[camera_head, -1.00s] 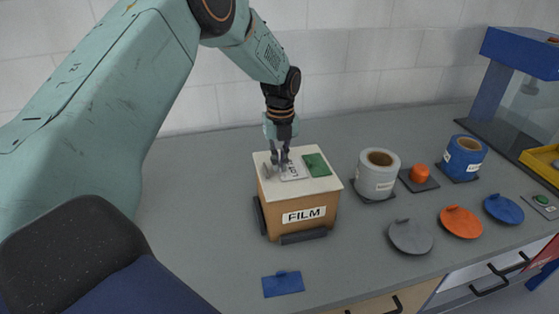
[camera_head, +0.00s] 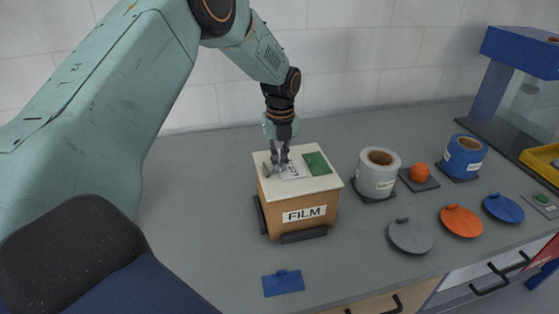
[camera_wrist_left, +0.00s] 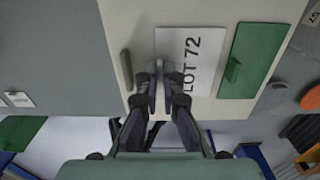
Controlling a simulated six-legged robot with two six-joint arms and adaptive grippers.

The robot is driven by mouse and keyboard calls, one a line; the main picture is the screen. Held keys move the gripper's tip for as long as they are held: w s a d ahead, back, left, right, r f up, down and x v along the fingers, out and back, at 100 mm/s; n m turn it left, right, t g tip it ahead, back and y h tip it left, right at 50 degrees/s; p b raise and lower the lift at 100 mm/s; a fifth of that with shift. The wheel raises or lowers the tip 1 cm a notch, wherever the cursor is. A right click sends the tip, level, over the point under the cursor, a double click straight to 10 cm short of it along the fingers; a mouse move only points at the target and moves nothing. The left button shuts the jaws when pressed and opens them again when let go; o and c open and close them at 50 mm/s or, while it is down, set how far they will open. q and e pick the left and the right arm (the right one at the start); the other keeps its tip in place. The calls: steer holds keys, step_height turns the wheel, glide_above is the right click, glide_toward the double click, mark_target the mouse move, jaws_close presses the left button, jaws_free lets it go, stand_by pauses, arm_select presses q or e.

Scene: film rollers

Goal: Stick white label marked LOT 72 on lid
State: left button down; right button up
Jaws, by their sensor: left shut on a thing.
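The white label marked LOT 72 (camera_head: 294,171) is at the top of the cream lid (camera_head: 317,184) of the FILM box, left of a green plate (camera_head: 317,163). In the wrist view the label (camera_wrist_left: 207,65) looks flat along the lid (camera_wrist_left: 140,32); whether it touches cannot be told. My left gripper (camera_head: 279,169) points down over the lid. My right gripper is out of view.
A grey lid knob (camera_wrist_left: 127,70) stands close left of the fingers. A blue plate (camera_head: 284,283) lies in front of the box. White (camera_head: 376,181) and blue (camera_head: 466,165) rolls, an orange knob (camera_head: 419,173) and several round lids stand right. The counter left of the box is clear.

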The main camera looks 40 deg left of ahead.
arm_select(q)
steer(key=c, duration=1.4)
jaws_free()
steer(key=shift+f, duration=0.1)
steer(key=shift+c, duration=0.2)
steer(key=o, duration=0.6)
steer(key=shift+r+p, duration=3)
steer(key=shift+r, duration=0.55)
